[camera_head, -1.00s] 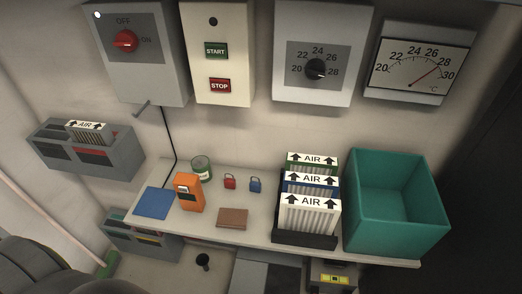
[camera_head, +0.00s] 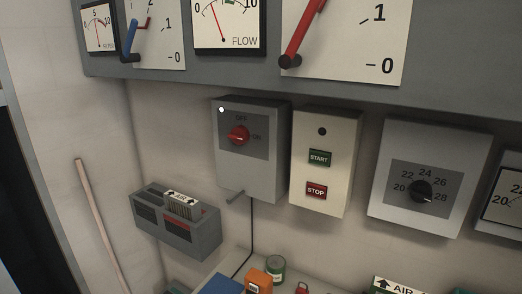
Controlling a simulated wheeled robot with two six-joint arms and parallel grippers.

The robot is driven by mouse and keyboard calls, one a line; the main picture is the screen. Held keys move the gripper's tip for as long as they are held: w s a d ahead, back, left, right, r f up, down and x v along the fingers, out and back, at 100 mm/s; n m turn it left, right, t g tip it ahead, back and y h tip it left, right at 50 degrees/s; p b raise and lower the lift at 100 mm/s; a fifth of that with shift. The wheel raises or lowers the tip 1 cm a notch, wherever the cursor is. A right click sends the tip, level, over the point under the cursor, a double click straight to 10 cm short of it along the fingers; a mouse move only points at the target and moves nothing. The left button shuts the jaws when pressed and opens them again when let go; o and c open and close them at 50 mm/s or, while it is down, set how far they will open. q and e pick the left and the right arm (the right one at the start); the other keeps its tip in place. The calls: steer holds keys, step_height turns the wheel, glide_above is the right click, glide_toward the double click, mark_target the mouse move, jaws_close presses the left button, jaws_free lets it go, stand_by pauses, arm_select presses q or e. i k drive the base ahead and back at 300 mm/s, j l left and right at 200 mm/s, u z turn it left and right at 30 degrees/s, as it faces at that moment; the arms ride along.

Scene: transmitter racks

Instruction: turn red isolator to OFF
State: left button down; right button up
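The red isolator knob (camera_head: 238,135) sits on the dark plate of a grey wall box (camera_head: 262,180) near the picture's middle. OFF is printed above the knob and ON to its right. The knob seems to lie roughly sideways, towards ON, but it is too small to be sure. A small white light (camera_head: 221,109) shows at the box's upper left corner. Neither of my grippers is in view.
A START/STOP box (camera_head: 325,190) hangs close to the right, then a dial box (camera_head: 385,215). A gauge panel (camera_head: 190,80) with blue and red levers runs above. A grey filter holder (camera_head: 180,235) and a leaning pole (camera_head: 98,215) are at left. The bench is below.

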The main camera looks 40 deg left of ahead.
mark_target(240, 135)
steer(key=u, duration=1.2)
